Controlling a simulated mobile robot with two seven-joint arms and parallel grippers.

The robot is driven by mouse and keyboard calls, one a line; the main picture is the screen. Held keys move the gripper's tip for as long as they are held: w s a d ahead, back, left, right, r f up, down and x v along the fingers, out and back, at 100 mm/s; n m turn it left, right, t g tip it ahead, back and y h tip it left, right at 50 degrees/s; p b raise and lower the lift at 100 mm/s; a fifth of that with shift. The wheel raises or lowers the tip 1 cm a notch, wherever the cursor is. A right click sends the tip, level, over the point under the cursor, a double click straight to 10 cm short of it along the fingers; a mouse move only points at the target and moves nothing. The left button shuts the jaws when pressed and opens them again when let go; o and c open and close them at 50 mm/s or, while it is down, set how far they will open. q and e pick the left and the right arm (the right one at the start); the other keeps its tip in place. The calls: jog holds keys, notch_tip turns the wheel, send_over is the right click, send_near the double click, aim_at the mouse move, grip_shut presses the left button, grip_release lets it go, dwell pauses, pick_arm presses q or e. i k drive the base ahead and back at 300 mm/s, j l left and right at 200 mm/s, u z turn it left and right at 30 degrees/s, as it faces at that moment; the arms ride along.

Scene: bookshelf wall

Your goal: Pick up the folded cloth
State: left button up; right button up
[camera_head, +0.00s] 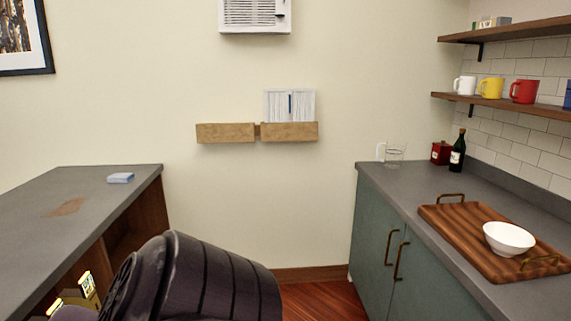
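A small light-blue folded cloth (120,178) lies flat on the grey top of the left counter (75,187), towards its far right part. My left gripper (71,296) shows at the bottom left, with two yellow-and-white fingertips apart and nothing seen between them. It is well below and in front of the cloth, not touching it. Part of the gripper is cut off by the frame or hidden by my dark arm. My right gripper is not in view.
A brown patch (68,207) marks the left counter. The right counter holds a wooden tray (456,239) with a white bowl (508,238), a dark bottle (458,151), a red canister (441,153) and a glass (395,153). Floor (318,299) shows between the counters.

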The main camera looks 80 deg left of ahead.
aim_at(117, 177)
jog(key=u, duration=3.65)
jog(key=i+l, duration=0.35)
jog(key=i+l+u, duration=0.15)
jog(key=i+l, duration=0.55)
jog(key=l, duration=0.2)
jog(key=i+l+u, duration=0.15)
jog(key=i+l, duration=0.55)
jog(key=l, duration=0.25)
jog(key=i+l+u, duration=0.1)
jog(key=i+l, duration=0.2)
jog(key=l, duration=0.2)
